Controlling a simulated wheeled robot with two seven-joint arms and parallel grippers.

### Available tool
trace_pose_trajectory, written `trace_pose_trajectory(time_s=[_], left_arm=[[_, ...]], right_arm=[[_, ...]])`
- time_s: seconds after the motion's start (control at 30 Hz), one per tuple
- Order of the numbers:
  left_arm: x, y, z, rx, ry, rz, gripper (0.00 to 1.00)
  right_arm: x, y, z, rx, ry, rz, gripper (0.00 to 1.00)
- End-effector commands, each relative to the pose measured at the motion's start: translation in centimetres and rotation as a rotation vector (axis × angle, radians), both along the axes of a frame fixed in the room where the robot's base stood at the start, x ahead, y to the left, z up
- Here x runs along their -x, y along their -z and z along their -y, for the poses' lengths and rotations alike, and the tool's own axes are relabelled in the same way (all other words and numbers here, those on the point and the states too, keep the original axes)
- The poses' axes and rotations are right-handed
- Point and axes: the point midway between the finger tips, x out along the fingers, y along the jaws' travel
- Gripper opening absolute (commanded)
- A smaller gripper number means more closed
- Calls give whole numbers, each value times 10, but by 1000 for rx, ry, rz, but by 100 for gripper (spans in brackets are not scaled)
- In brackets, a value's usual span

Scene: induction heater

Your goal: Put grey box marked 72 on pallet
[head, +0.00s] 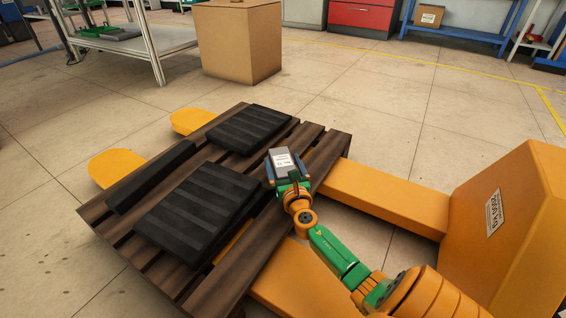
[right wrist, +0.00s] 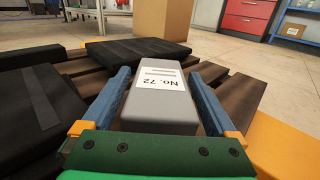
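The grey box (head: 284,158) lies on the wooden pallet (head: 326,153) near its right edge, label up. In the right wrist view the grey box (right wrist: 160,103) carries a white label reading No. 72. My right gripper (head: 284,167) is at the box, with one blue finger on each side. In the right wrist view narrow gaps show between the fingers of my right gripper (right wrist: 160,95) and the box, so it looks open around it. The box's underside is hidden, but it appears to rest on the slats. My left gripper is not in view.
Black ribbed pads (head: 197,212) and (head: 248,128) and a dark bar (head: 150,177) lie on the pallet. The pallet sits on an orange pallet truck (head: 385,197). A cardboard box (head: 240,42) and a metal table (head: 150,42) stand behind. Floor at the upper right is clear.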

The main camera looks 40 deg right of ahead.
Motion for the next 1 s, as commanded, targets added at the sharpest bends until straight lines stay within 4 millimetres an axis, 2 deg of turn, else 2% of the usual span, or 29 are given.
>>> trace_pose_trajectory(time_s=[0.3,0.37,0.53,0.7,0.83,1.0], left_arm=[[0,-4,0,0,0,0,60],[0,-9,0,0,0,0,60],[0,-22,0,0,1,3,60],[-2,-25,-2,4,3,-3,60],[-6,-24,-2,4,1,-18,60],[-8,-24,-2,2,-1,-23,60]], right_arm=[[5,-2,-3,-1,-1,0,100],[13,-3,-8,-1,-1,-2,100],[49,-3,-27,-2,-2,-4,100],[82,-3,-45,-2,-1,-1,100],[98,-1,-54,0,-1,-1,100],[105,-1,-58,0,0,2,100]])
